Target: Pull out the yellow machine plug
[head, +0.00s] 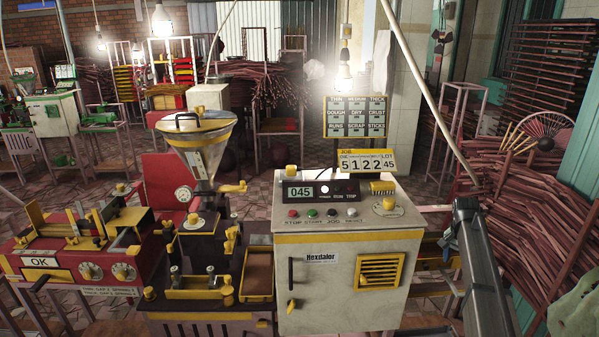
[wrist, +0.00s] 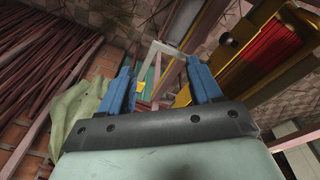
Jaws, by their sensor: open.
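I cannot pick out the yellow machine plug with certainty. The cream machine (head: 345,245) stands at centre right in the head view, with yellow trim, a yellow vent (head: 381,271) and yellow knobs. In the wrist view, a small yellow patch (wrist: 140,87) shows beyond the fingers; I cannot tell whether it is the plug. My gripper (wrist: 160,66) has two blue fingers, spread apart with nothing held between them. In the head view my arm is at the right, beside the cream machine and apart from its front.
A yellow-framed red panel (wrist: 268,54) is at the upper right of the wrist view. Bundles of brown sticks (head: 535,215) fill the right side. A pale green cloth (wrist: 80,115) lies left of my fingers. A red machine (head: 75,262) and a metal hopper (head: 205,150) stand left.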

